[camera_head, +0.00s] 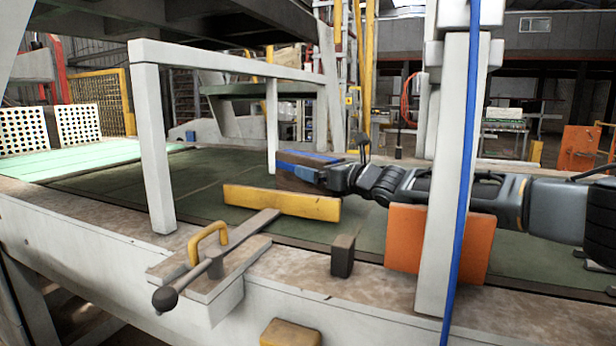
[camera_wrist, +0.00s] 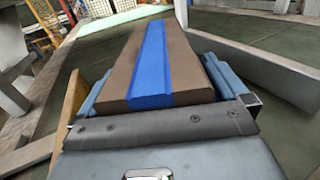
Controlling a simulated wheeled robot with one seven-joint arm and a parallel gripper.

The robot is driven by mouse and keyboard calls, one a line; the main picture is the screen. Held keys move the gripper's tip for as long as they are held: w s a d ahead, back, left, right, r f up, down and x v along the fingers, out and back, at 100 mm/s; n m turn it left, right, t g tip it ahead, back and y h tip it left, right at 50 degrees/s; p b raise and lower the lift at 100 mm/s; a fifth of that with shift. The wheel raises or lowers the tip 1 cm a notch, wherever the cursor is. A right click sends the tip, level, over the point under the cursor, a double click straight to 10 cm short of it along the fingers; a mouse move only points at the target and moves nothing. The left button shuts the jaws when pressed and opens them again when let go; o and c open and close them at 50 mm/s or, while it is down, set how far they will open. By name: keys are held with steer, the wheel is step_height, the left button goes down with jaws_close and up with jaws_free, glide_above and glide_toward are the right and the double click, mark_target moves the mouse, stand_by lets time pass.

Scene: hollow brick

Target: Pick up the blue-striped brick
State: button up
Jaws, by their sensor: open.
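The blue-striped brick (camera_head: 290,180) is brown with a blue stripe along its top. In the head view it lies on the green conveyor surface, behind a yellow board. My gripper (camera_head: 322,174) reaches in from the right at the brick's near end. In the wrist view the brick (camera_wrist: 188,62) lies lengthwise ahead, between the two blue-grey fingers of my gripper (camera_wrist: 158,80). The fingers are open, one on each side of it. I cannot tell whether either finger touches it. The brick's lower part and underside are hidden.
The yellow board (camera_head: 282,202) stands close in front of the brick. A white frame (camera_head: 155,140) rises at left, and a pale post (camera_head: 450,180) with an orange plate (camera_head: 405,238) stands before my arm. The green belt (camera_head: 215,205) left of the brick is mostly clear.

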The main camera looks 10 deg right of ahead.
steer(key=c, duration=1.8)
steer(key=shift+r, duration=0.2)
jaws_close()
